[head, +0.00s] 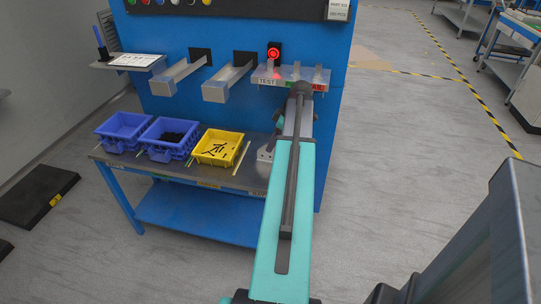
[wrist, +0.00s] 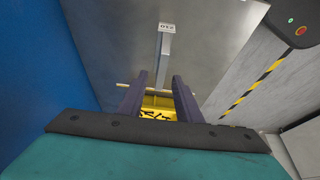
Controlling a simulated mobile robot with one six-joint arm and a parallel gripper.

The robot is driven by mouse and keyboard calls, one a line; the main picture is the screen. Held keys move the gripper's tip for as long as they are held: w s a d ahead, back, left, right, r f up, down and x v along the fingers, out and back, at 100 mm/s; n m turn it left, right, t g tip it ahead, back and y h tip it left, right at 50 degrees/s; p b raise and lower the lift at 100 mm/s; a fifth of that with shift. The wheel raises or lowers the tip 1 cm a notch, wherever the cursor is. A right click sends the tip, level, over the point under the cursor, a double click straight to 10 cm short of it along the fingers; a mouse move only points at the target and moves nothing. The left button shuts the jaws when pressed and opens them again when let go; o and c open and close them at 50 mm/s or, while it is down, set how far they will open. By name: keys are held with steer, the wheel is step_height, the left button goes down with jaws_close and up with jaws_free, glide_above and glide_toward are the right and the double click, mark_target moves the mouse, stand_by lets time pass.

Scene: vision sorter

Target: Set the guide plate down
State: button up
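A small grey metal plate (head: 265,151) with a dark spot shows at the right end of the bench, just left of my arm; it may be the guide plate, but my arm covers part of it. A yellow bin (wrist: 158,102) shows beyond the gap. In the head view my gripper is hidden behind my arm.
The bench (head: 140,170) carries two blue bins (head: 122,131) (head: 168,138) and the yellow bin (head: 218,147) with black parts. Two metal chutes (head: 181,75) (head: 228,84) and a test shelf (head: 268,81) with a red lamp (head: 274,53) jut from the blue panel above.

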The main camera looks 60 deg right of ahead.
mark_target(263, 159)
steer(key=shift+w+f, duration=0.1)
steer(key=shift+f, duration=0.2)
steer(key=shift+x, duration=2.5)
jaws_close()
